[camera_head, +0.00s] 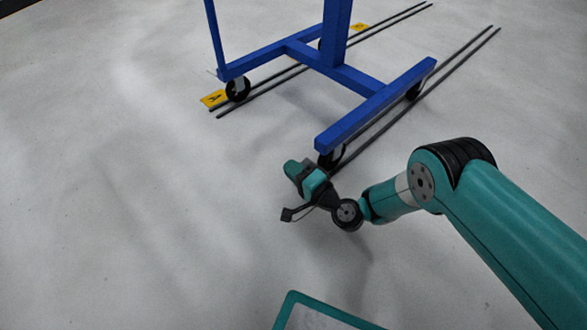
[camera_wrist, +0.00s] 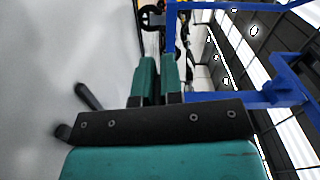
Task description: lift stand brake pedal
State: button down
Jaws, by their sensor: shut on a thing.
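The blue stand (camera_head: 375,105) is on wheels on the grey floor, and its frame also shows in the wrist view (camera_wrist: 225,97). Its near caster (camera_head: 331,157) is under the front end of the blue beam, right beside my gripper (camera_head: 305,174). In the wrist view a black wheel part (camera_wrist: 152,18) shows beyond the fingertips. My gripper's two teal fingers (camera_wrist: 161,62) are close together, low by the caster, shut on the brake pedal. The pedal itself is hidden between the fingers, so I cannot tell its angle.
Dark rails (camera_head: 465,48) run along the floor by the stand's wheels. A yellow floor marker (camera_head: 214,98) lies by the far left caster. A teal-edged panel (camera_head: 310,312) is at the bottom of the head view. The floor to the left is clear.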

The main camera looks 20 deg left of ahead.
jog(key=shift+r+m+p, duration=0.4)
jog(key=shift+r+m, duration=0.2)
jog(key=shift+m, duration=0.6)
jog(key=shift+r+m+p, duration=0.4)
jog(key=shift+r+m, duration=0.15)
jog(key=shift+m, duration=0.65)
jog(key=shift+w, duration=0.1)
jog(key=c, duration=1.3)
grip_release()
jog(key=shift+o, duration=0.2)
jog(key=p+v, duration=1.7)
jog(key=p, duration=0.3)
jog(key=shift+d+p, duration=0.25)
jog(key=shift+p, duration=0.05)
